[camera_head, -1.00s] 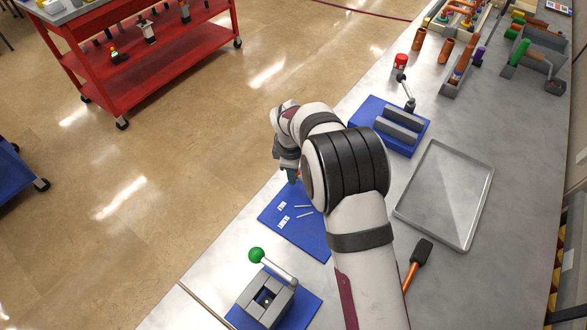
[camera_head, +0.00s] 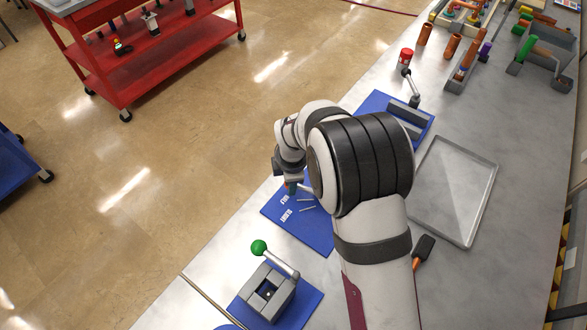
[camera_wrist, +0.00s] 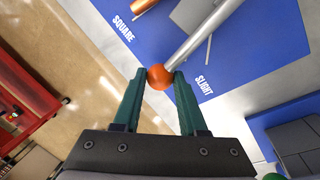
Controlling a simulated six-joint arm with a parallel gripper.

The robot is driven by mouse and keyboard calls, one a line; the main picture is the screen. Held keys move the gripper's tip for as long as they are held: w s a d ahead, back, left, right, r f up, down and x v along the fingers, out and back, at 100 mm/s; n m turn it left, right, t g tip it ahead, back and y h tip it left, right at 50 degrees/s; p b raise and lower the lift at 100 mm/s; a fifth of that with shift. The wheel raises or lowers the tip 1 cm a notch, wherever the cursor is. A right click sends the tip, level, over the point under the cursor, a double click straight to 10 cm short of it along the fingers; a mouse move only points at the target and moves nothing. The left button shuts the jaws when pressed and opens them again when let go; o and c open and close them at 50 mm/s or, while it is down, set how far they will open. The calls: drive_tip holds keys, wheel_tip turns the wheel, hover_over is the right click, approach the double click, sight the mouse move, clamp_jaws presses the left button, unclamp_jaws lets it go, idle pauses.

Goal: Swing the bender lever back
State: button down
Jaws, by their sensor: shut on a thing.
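The bender lever is a silver rod (camera_wrist: 202,40) with an orange ball knob (camera_wrist: 158,78) at its end, seen in the wrist view. My gripper (camera_wrist: 160,77) is shut on the orange knob, one green finger on each side. The rod runs up and to the right from the knob, over a blue mat (camera_wrist: 250,50) marked SQUARE and SLIGHT. The rod's far end is out of the wrist view. In the head view my gripper (camera_head: 290,187) is at the edge of the blue mat (camera_head: 313,229), and my arm hides most of the bender.
A grey block fixture with a green-knobbed lever (camera_head: 259,247) stands nearer on another blue mat. A red-knobbed lever (camera_head: 406,56) stands behind. A metal tray (camera_head: 455,190) and a black-headed hammer (camera_head: 424,249) lie right of my arm. The floor is left of the bench.

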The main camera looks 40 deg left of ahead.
drive_tip(key=s+d+n+g, duration=0.1)
drive_tip(key=s+d+n, duration=0.4)
drive_tip(key=n, duration=0.1)
drive_tip(key=shift+d+y, duration=0.1)
drive_tip(key=shift+y, duration=0.2)
drive_tip(key=shift+s+d+n+g, duration=0.2)
drive_tip(key=shift+s+d+n, duration=0.15)
drive_tip(key=shift+d+n, duration=0.5)
drive_tip(key=shift+s+d+n+g, duration=0.2)
drive_tip(key=shift+s+d+n, duration=0.15)
drive_tip(key=shift+d+n, duration=0.45)
drive_tip(key=shift+d, duration=0.1)
drive_tip(key=shift+c, duration=2.3)
unclamp_jaws()
